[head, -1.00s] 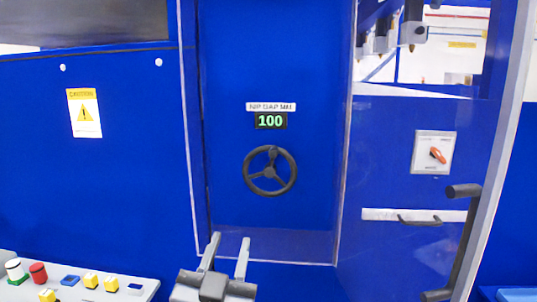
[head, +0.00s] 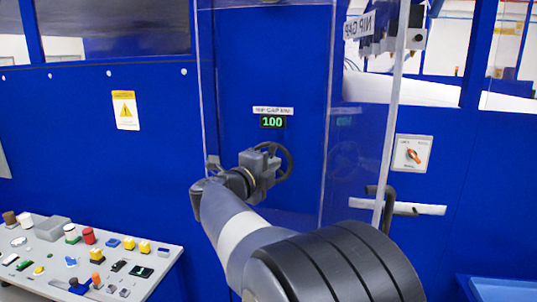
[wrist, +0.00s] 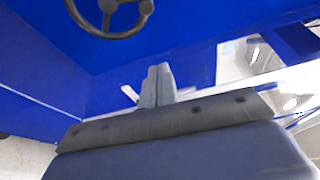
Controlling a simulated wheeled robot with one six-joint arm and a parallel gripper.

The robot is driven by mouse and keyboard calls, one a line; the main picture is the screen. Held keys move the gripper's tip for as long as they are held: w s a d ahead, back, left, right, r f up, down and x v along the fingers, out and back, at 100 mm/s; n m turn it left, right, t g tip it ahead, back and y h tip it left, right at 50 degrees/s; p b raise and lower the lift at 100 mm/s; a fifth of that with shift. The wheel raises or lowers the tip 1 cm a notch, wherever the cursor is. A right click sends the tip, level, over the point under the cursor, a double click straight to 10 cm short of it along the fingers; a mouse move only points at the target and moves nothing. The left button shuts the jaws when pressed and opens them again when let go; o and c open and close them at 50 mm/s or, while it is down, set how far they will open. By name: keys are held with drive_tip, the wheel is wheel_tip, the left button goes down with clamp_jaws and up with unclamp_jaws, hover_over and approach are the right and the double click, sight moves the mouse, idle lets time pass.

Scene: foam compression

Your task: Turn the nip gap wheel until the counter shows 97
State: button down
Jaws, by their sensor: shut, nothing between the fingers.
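The nip gap wheel (head: 289,160) is a dark handwheel on the blue panel. In the head view my arm covers its left part; part of its rim and spokes also shows at the top of the wrist view (wrist: 112,35). The counter (head: 272,122) above it reads 100 in green. My gripper (head: 262,163) appears in front of the wheel in the head view, with its fingertips unclear. In the wrist view my gripper's fingers (wrist: 155,84) are together, with nothing between them. There they show below and to the right of the wheel, apart from it.
A clear guard door (head: 365,110) with a dark handle stands open at the right. A rotary switch (head: 413,154) is on the blue wall beyond it. A console (head: 150,275) with several buttons and small parts is at the lower left.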

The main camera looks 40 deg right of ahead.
sight(276, 152)
drive_tip(key=p+x, duration=0.2)
drive_tip(key=x, duration=0.8)
drive_tip(key=w+a, duration=0.2)
drive_tip(key=w, duration=0.1)
drive_tip(key=shift+a+r+p, duration=0.1)
drive_tip(key=shift+a+p, duration=0.25)
